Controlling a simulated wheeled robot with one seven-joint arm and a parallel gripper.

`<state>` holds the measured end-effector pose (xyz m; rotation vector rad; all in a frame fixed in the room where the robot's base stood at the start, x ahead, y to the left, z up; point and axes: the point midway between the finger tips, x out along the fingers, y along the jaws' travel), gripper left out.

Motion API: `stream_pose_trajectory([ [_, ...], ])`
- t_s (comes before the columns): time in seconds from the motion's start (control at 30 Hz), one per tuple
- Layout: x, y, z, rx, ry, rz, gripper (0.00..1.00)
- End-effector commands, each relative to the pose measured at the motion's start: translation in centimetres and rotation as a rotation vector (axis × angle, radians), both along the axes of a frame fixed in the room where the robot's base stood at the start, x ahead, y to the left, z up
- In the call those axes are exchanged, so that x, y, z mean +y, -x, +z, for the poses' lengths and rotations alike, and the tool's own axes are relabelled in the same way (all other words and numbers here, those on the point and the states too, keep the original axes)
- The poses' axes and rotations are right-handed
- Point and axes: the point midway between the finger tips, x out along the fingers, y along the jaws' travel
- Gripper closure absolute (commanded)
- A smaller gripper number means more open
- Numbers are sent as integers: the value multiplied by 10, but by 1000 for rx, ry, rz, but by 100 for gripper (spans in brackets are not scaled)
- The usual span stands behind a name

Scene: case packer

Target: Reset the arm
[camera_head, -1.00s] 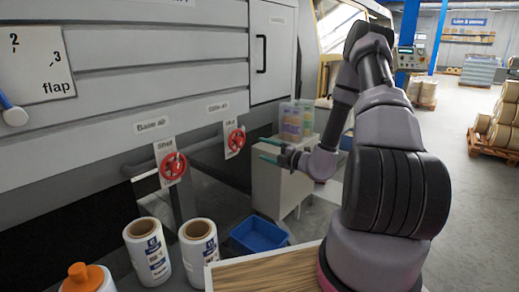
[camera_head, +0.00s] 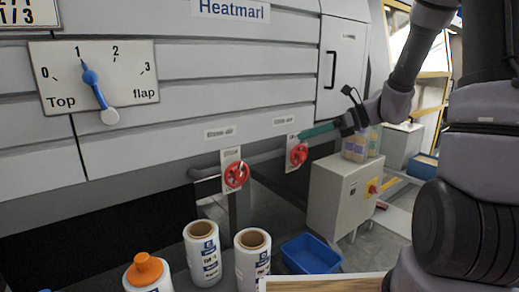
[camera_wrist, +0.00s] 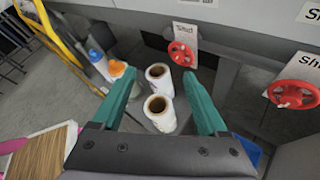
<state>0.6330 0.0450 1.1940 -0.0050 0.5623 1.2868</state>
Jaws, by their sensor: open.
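My gripper (camera_wrist: 163,100) has teal fingers spread apart with nothing held between them in the wrist view. In the head view my gripper (camera_head: 318,131) is raised in front of the machine, close to the right red valve wheel (camera_head: 298,154) in the picture; I cannot tell whether they touch. My arm comes in from the right side of the head view. The left red valve wheel (camera_head: 236,174) is clear of the gripper. Both wheels show in the wrist view, one at the top (camera_wrist: 182,54) and one at the right (camera_wrist: 294,94).
Two white film rolls (camera_head: 203,253) and an orange-capped bottle (camera_head: 147,272) stand low in front. A blue bin (camera_head: 311,255) lies right of them. A grey cabinet (camera_head: 335,200) carries several bottles (camera_head: 356,146). A dial (camera_head: 95,80) with a blue pointer is on the machine.

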Motion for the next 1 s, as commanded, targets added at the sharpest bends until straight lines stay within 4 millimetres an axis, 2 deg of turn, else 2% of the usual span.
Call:
stream_pose_trajectory([
  [0.03, 2, 16, 12, -96, 83, 75, 24],
  [0.1, 1, 36, 22, -217, 197, 179, 24],
  [0.27, -11, 77, 42, -500, 455, 411, 24],
  [0.5, -47, 124, 77, -914, 846, 739, 24],
  [0.7, -80, 150, 110, -1199, 1152, 965, 24],
  [0.8, -92, 158, 123, -1289, 1260, 1037, 24],
  [1.0, -103, 164, 133, -1358, 1355, 1101, 24],
])
